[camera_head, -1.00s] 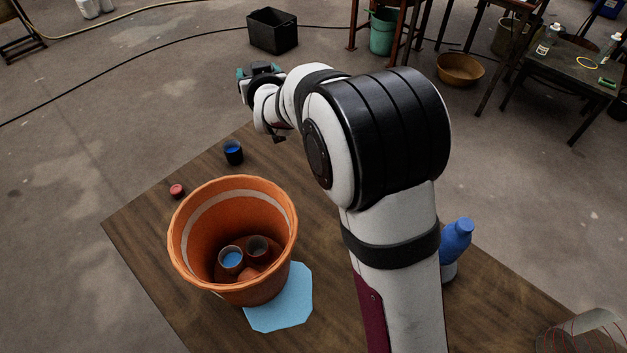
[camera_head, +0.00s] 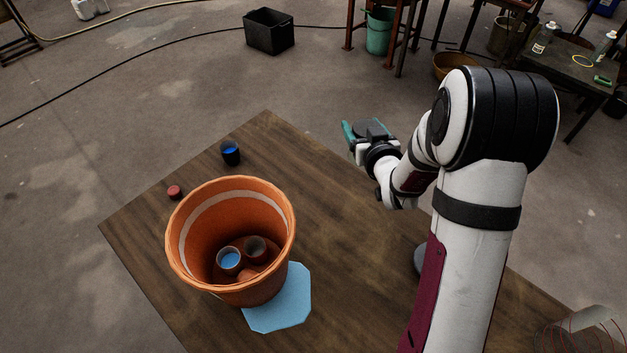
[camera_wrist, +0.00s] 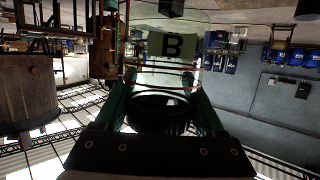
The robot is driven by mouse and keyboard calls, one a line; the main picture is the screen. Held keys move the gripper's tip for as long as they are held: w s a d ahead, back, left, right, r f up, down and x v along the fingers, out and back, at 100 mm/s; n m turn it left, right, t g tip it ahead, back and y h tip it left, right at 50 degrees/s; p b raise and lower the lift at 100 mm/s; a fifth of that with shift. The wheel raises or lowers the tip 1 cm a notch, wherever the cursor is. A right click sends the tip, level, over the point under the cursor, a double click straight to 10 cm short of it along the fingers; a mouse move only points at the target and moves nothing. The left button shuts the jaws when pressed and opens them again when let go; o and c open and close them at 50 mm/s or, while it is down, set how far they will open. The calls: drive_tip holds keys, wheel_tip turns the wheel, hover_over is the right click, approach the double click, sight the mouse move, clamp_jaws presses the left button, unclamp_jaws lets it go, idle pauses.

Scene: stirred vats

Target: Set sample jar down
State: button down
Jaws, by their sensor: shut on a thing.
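A clear jar (camera_wrist: 165,72) with a black letter B on a pale label and thin red lines around it shows in the wrist view. It sits between the teal fingers of my gripper (camera_wrist: 165,105), which is shut on it. In the head view my gripper (camera_head: 358,134) is near the table's far right edge. The jar cannot be made out there.
The orange bucket (camera_head: 190,255) stands on the table with small pots inside. A dark cup with blue contents (camera_head: 231,153) and a small red object (camera_head: 175,192) are beyond it. A wire-ringed cylinder (camera_head: 585,330) is at lower right. The table's middle is clear.

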wheel_tip(320, 180, down, 3)
drive_tip(key=shift+w+a, duration=0.1)
drive_tip(key=shift+a, duration=0.05)
drive_tip(key=shift+w+a+f, duration=0.75)
drive_tip(key=shift+a+f, duration=1)
drive_tip(key=shift+f, duration=0.1)
drive_tip(key=shift+w+a+f, duration=0.8)
drive_tip(key=shift+a+f, duration=0.9)
drive_tip(key=shift+f, duration=0.1)
drive_tip(key=shift+w+a+f, duration=0.75)
drive_tip(key=shift+a+f, duration=1)
drive_tip(key=shift+f, duration=0.1)
